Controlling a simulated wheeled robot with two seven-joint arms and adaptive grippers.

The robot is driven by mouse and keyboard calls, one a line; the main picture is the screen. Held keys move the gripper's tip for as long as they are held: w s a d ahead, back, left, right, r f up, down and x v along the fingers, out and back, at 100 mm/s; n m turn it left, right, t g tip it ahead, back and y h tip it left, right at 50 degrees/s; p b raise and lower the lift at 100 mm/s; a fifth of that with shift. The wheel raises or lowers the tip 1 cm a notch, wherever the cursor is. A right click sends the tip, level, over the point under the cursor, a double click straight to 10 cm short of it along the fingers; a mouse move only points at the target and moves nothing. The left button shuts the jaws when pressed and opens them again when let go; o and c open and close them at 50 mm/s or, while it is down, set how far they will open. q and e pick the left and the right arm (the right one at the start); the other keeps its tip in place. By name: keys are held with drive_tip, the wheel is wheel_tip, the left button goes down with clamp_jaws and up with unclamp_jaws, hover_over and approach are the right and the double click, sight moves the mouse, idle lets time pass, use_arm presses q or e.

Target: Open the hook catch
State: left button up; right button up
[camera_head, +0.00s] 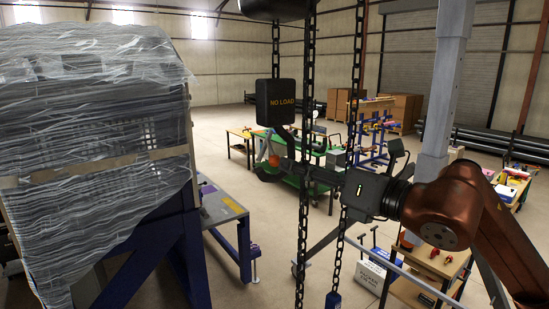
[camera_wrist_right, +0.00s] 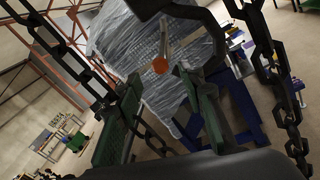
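A dark hook (camera_head: 264,175) hangs under a black block marked NO LOAD (camera_head: 275,102) in the head view. Its catch has an orange end (camera_head: 275,160), which also shows in the right wrist view (camera_wrist_right: 160,66). A pale catch bar (camera_wrist_right: 164,40) rises from that end toward the dark hook body (camera_wrist_right: 160,9). My right gripper (camera_head: 291,163) reaches in from the right, close to the hook. Its fingers are spread in the right wrist view (camera_wrist_right: 158,82), with the orange end seen between and just beyond their tips. Contact is not clear. My left gripper is not in view.
Dark chains (camera_head: 304,215) hang in front of the right gripper and beside the hook. A wrapped load (camera_head: 95,130) on a blue stand fills the left. Workbenches (camera_head: 239,148) and a tool rack (camera_head: 371,135) stand behind. Open floor lies between.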

sight(278, 157)
drive_tip(key=p+x, duration=0.2)
drive_tip(key=x, duration=0.4)
drive_tip(key=shift+w+a, duration=0.15)
drive_tip(key=shift+a, duration=0.05)
drive_tip(key=shift+w+a, duration=0.3)
drive_tip(key=shift+w, duration=0.1)
drive_tip(key=shift+c, duration=0.7)
clamp_jaws()
